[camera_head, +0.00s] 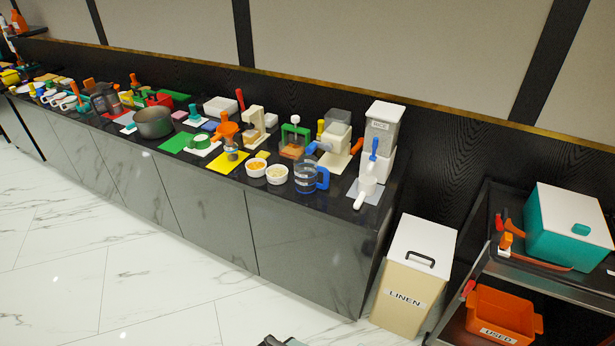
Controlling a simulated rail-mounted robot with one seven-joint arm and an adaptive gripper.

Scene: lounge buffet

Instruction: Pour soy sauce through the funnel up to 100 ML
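An orange funnel-like piece (227,128) stands mid-counter. A small clear or grey vessel (231,153) is just in front of it on a yellow mat (226,164). I cannot tell whether the funnel sits over that vessel. A clear jug with a blue handle (305,180) stands further right, near the counter's front edge. No soy sauce bottle can be made out for sure, and volume marks are too small to read. A dark grey piece at the bottom edge, likely part of my gripper (280,342), is mostly cut off, far from these things.
The long dark counter (340,205) is crowded with utensils, a grey pot (153,122), two white bowls (256,167) and a white dispenser (379,140). A LINEN bin (408,285) and a cart with an orange USED bin (502,312) stand right. The marble floor in front is clear.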

